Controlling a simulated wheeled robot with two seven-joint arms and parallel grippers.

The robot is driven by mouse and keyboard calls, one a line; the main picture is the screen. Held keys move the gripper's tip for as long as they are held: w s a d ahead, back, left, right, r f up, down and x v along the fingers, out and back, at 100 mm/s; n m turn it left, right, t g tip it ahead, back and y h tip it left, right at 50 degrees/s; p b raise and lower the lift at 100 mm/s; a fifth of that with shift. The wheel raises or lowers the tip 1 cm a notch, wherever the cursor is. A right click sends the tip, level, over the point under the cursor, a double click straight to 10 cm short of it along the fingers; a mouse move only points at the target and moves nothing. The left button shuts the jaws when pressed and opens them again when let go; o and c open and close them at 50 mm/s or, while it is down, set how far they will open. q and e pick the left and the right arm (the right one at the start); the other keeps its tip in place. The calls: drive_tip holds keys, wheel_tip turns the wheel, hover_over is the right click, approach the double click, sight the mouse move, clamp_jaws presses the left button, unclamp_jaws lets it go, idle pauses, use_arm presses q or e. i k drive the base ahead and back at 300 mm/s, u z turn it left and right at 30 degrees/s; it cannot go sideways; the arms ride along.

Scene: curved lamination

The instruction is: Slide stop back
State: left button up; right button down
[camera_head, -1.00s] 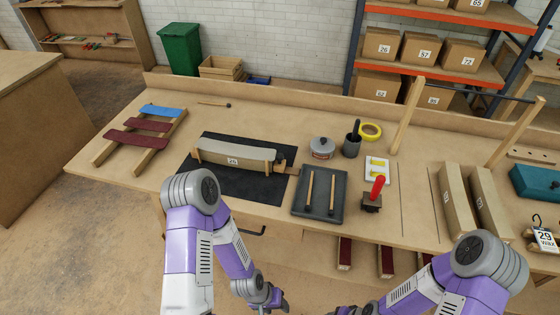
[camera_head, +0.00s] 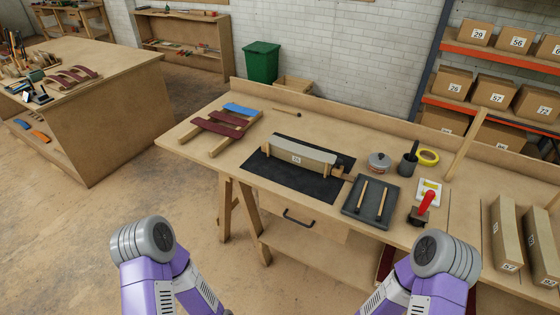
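A curved form (camera_head: 299,159) with a pale grey top and a numbered label on its wooden side lies on a black mat (camera_head: 262,172) on the workbench. A small wooden block (camera_head: 338,171), which looks like the stop, sits at the form's right end. I cannot tell whether it touches the form. Both my arms rise from the bottom of the view, short of the bench. Neither gripper is in view; both are below the bottom edge.
A dark tray (camera_head: 372,201) with two wooden sticks lies right of the mat. A lidded pot (camera_head: 379,161), a dark cup (camera_head: 408,163), yellow tape (camera_head: 428,157) and a red-handled tool (camera_head: 424,207) stand nearby. Coloured strips on a wooden rack (camera_head: 221,127) lie left. Open floor lies left of the bench.

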sight(337, 170)
drive_tip(key=u, duration=0.6)
drive_tip(key=i, duration=1)
drive_tip(key=z, duration=0.7)
